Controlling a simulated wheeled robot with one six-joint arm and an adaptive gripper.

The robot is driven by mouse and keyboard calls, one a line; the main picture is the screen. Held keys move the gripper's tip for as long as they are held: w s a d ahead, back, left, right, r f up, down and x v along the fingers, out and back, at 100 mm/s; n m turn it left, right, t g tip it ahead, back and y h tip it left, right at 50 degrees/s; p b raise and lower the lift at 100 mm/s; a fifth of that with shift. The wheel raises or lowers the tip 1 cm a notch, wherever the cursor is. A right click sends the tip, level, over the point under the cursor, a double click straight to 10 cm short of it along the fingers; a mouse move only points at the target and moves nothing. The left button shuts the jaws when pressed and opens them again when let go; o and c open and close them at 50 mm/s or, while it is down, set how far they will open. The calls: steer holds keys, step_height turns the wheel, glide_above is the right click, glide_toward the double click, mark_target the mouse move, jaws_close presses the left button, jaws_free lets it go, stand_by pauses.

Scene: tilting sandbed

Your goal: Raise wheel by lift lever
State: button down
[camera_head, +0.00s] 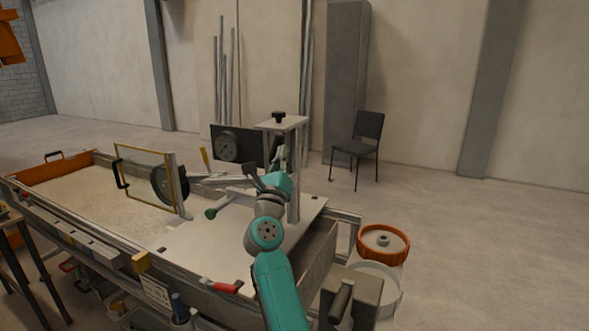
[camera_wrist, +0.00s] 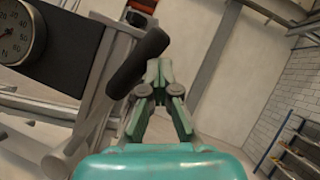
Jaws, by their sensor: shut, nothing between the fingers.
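The dark wheel (camera_head: 170,185) stands upright above the sand, beside a clear panel with a yellow frame. A thick black grip (camera_wrist: 137,65), which looks like the lift lever's handle, slants across the wrist view. My gripper (camera_wrist: 157,70) has its green fingers shut and empty, with the tips close beside the black grip; I cannot tell whether they touch it. In the head view my gripper (camera_head: 280,152) is at the upright post under a small top plate, partly hidden by my arm. The lever is not clear in that view.
A green-knobbed rod (camera_head: 211,213) sticks out over the white deck (camera_head: 190,240). An orange-rimmed bucket (camera_head: 383,241) stands at the right.

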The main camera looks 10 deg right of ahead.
steer(key=shift+w+a+r, duration=0.3)
steer(key=shift+w+a, duration=0.2)
steer(key=shift+a, duration=0.2)
steer(key=shift+w+a+r, duration=0.25)
steer(key=shift+w+a, duration=0.3)
steer(key=shift+a, duration=0.15)
steer(key=shift+w+a+r, duration=0.3)
steer(key=shift+w+a, duration=0.2)
steer(key=shift+a, duration=0.2)
